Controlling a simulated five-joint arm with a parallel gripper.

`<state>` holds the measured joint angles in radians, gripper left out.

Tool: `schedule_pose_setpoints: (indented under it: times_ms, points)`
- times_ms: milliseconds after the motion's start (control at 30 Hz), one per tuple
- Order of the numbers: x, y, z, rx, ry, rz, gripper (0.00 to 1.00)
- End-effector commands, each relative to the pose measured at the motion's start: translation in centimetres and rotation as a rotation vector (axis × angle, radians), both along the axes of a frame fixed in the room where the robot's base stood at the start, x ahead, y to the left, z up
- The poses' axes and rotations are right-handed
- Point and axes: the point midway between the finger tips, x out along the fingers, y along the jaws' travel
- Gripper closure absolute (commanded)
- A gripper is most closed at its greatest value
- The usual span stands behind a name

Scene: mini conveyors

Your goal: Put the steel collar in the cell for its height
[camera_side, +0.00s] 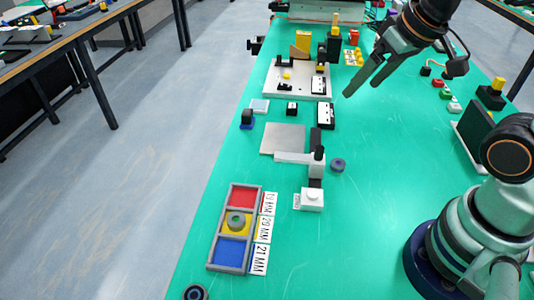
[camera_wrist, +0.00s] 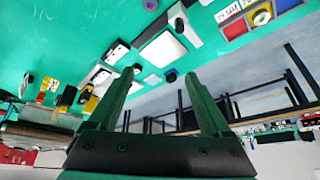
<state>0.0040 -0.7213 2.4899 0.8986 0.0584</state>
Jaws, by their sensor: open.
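A grey steel-looking collar (camera_side: 236,222) lies flat in the yellow middle cell of a grey three-cell tray (camera_side: 211,262). The cells are red, yellow and blue, beside labels (camera_side: 264,230) reading 19, 20 and 21 MM. The collar (camera_wrist: 262,17) also shows in the wrist view, at the upper right. My gripper (camera_side: 362,90) is open and empty, high over the green table and well away from the tray. Its two spread fingers (camera_wrist: 160,73) have nothing between them in the wrist view.
A gauge-like stand (camera_side: 312,166) with a grey arm stands behind the tray, by a grey plate (camera_side: 283,139). A blue-grey ring (camera_side: 338,165) lies right of it, and a dark ring (camera_side: 195,292) at the front edge. Fixtures crowd the back. The table's right middle is clear.

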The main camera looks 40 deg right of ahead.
Motion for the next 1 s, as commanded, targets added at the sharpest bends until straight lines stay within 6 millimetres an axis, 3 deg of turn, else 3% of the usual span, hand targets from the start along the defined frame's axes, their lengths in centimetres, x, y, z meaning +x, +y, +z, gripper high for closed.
schedule_pose_setpoints:
  times_ms: [167, 600, 800, 1000]
  points:
    - [1.1, -0.7, -2.0, 0.123, 0.100, -0.294, 0.18]
    - [3.3, -3.1, -9.8, 0.368, 0.330, -1.325, 0.18]
    - [3.5, -3.7, -11.9, 0.391, 0.356, -1.584, 0.18]
    - [3.5, -3.7, -13.8, 0.393, 0.362, -1.638, 0.18]
